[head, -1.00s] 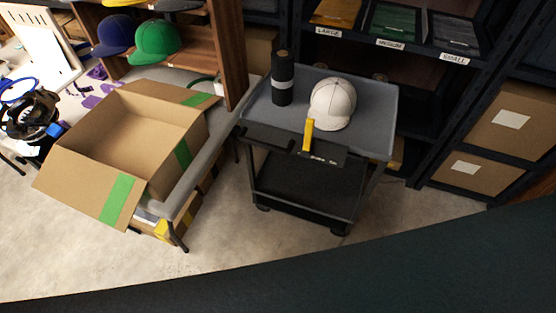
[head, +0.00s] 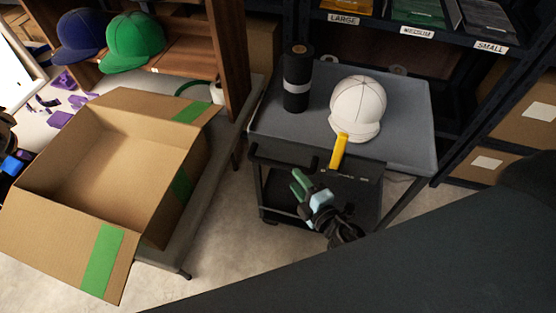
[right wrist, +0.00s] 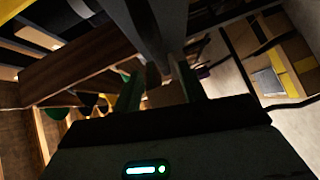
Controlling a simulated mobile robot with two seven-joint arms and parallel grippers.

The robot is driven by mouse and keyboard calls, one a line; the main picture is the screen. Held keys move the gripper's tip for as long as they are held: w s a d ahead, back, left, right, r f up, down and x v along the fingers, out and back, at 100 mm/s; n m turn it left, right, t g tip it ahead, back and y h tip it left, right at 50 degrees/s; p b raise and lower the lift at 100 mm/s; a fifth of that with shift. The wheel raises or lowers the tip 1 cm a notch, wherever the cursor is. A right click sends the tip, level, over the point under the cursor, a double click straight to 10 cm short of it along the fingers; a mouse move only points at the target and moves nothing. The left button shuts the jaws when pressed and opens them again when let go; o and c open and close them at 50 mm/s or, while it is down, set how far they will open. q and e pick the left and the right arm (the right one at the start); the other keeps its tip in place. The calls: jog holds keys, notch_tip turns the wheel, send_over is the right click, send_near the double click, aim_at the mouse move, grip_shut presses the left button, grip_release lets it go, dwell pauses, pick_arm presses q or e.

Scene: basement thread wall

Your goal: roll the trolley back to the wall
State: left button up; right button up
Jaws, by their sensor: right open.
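My right gripper (head: 300,184), with green fingers, is open just below the handle's right end in the head view. I cannot tell whether it touches the handle. In the right wrist view the green fingers (right wrist: 160,90) are apart, with a dark bar coming down from above near them. The gripper hides part of the trolley's lower shelf. My left gripper is not in view.
An open cardboard box (head: 125,150) is on the bench at left. Shelving with labelled bins (head: 415,35) is behind. Bare floor (head: 222,240) lies between bench and trolley.

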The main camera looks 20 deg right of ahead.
aim_at(285, 166)
jog(key=shift+x, duration=3.8)
jog(key=shift+d, duration=0.1)
grip_shut()
